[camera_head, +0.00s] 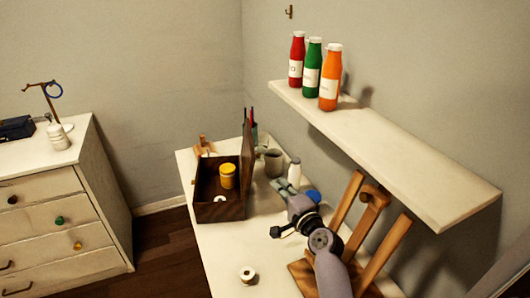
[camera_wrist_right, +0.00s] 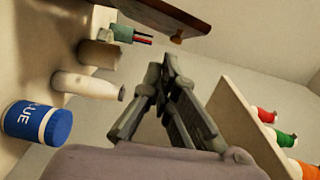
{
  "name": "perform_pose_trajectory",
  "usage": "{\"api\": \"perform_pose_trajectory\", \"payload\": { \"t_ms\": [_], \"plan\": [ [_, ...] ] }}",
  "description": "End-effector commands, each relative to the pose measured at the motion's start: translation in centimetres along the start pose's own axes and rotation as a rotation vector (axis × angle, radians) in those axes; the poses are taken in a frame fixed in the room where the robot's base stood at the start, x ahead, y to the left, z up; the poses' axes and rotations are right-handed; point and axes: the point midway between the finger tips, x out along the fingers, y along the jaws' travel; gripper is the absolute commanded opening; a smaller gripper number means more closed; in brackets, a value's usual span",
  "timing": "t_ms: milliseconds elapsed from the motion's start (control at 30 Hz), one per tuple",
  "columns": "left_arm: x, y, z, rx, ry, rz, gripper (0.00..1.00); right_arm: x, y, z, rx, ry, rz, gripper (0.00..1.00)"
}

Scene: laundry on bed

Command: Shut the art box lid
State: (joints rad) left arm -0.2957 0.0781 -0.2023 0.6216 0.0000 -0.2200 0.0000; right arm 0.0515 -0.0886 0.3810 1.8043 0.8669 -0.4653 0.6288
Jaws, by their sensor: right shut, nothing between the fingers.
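The art box (camera_head: 220,211) is a dark brown wooden box on the white table. Its lid (camera_head: 248,165) stands open, upright along the box's right side. A yellow jar (camera_head: 228,175) and a small white ring (camera_head: 219,198) are inside the box. My right gripper (camera_head: 282,187) is shut and empty, to the right of the lid and apart from it. My left gripper is not in view.
Near my right gripper stand a grey cup (camera_head: 273,163), a white bottle (camera_head: 294,173) and a blue jar (camera_wrist_right: 38,123). A wooden easel (camera_head: 372,215) is at the right. A shelf (camera_head: 400,150) with several bottles overhangs there. A spool (camera_head: 248,275) lies in front; the table around it is clear.

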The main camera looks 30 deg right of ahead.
Motion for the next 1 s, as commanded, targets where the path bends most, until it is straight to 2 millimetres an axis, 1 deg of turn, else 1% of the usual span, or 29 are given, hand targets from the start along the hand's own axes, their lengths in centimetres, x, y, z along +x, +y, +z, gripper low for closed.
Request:
{"api": "perform_pose_trajectory", "payload": {
  "t_ms": [33,100,200,267,433,533,667,800,900,1000],
  "plan": [
    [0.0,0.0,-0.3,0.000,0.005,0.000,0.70,0.4,-0.4,-0.8,0.051,0.028,-0.024,0.00],
    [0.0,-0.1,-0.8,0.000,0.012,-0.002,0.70,0.8,-0.9,-1.6,0.093,0.052,-0.046,0.00],
    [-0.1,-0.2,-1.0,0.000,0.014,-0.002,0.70,1.6,-1.2,-2.0,0.113,0.062,-0.057,0.00],
    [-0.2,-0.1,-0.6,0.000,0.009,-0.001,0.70,2.3,-1.2,-2.0,0.113,0.061,-0.057,0.00],
    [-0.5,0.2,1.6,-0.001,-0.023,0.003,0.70,5.3,-1.4,-2.1,0.109,0.060,-0.056,0.00],
    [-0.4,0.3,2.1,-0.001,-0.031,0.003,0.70,7.0,-1.4,-2.2,0.108,0.058,-0.055,0.00],
    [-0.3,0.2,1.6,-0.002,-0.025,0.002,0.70,8.9,-1.4,-2.3,0.107,0.059,-0.054,0.00],
    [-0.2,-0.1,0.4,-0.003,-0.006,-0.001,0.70,10.1,-1.5,-2.4,0.105,0.058,-0.054,0.00],
    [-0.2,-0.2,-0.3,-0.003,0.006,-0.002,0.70,10.6,-1.5,-2.4,0.106,0.059,-0.054,0.00],
    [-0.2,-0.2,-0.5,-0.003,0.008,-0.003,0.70,10.7,-1.5,-2.4,0.106,0.059,-0.053,0.00]
  ]
}}
